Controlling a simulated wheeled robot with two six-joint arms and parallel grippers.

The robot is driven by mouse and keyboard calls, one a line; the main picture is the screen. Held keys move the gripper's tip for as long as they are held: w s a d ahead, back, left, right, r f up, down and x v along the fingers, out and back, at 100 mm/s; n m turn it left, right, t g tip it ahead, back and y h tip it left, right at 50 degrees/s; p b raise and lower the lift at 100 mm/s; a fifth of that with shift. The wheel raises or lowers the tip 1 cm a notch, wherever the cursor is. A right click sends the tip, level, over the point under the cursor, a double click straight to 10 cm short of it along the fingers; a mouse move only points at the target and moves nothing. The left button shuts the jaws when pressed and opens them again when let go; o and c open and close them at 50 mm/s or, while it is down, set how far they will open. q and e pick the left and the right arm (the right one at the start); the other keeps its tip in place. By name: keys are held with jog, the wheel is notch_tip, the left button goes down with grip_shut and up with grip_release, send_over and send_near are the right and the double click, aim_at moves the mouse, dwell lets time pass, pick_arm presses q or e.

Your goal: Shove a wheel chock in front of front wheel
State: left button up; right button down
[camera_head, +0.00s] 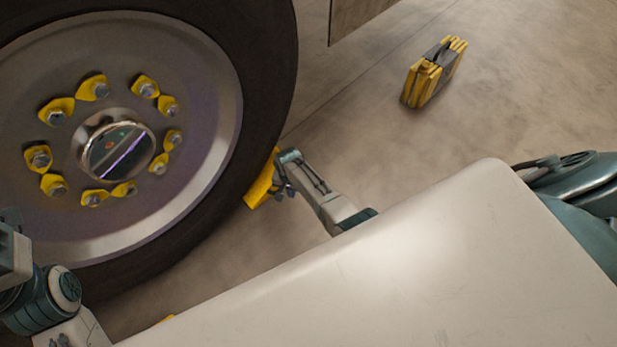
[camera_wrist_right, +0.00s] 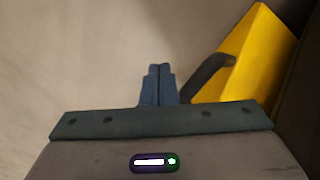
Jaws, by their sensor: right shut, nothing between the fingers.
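A yellow wheel chock (camera_head: 262,182) sits on the floor close against the right side of the big wheel's black tyre (camera_head: 268,75). My right gripper (camera_head: 281,187) is low beside the chock, on the side away from the tyre. In the right wrist view the right gripper's fingers (camera_wrist_right: 160,84) are together and empty. The yellow chock (camera_wrist_right: 248,55) stands just right of them, with a dark handle (camera_wrist_right: 212,76) near the fingertips. I cannot tell whether the fingers touch it. Parts of my left arm show at the left edge; its gripper is not visible.
A small yellow sliver (camera_head: 168,318) shows at the bottom, mostly hidden. A dark tyre edge (camera_wrist_right: 304,95) bounds the wrist view's right.

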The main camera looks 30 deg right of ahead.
jog(key=shift+s+d+p, duration=0.2)
jog(key=shift+s+p, duration=0.2)
jog(key=shift+s, duration=0.05)
jog(key=shift+s+d+p, duration=0.2)
jog(key=shift+s+p, duration=0.15)
jog(key=shift+s, duration=0.1)
